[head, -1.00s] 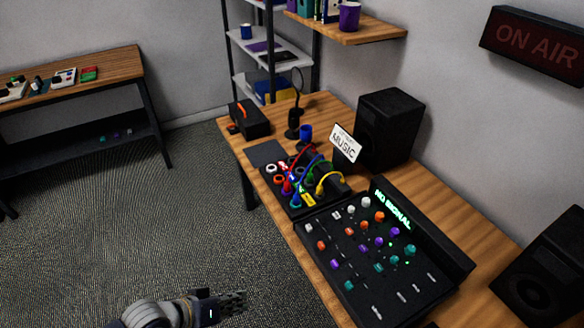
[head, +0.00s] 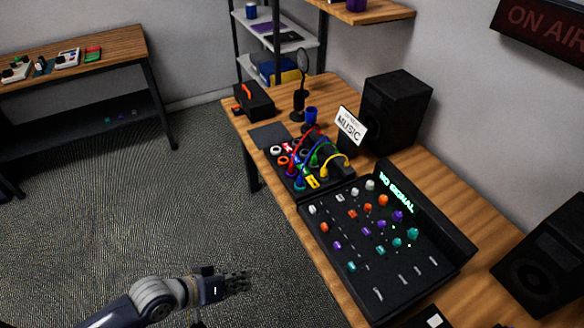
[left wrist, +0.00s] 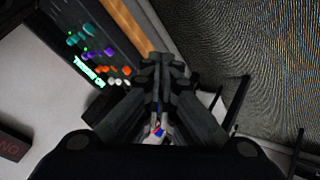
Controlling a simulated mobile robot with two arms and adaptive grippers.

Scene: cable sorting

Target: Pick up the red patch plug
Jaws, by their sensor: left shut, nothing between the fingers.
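The patch box (head: 325,178) sits on the desk, with several coloured cables and plugs crowded on its top. A red cable (head: 297,147) arches over it among blue, green and yellow ones. Which end is the red patch plug is too small to tell. My left gripper (head: 246,282) is shut and empty over the floor, left of the desk's front edge and well apart from the box. Its closed fingers (left wrist: 160,65) also show in the left wrist view. A small red and blue patch near the finger bases there is unclear. My right gripper is out of view.
A black mixer (head: 375,275) with coloured knobs lies nearer me than the patch box. A sign (head: 351,125), speaker (head: 396,110), blue cup (head: 311,115), microphone (head: 300,90) and black case (head: 254,100) stand beyond. The floor left of the desk is clear.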

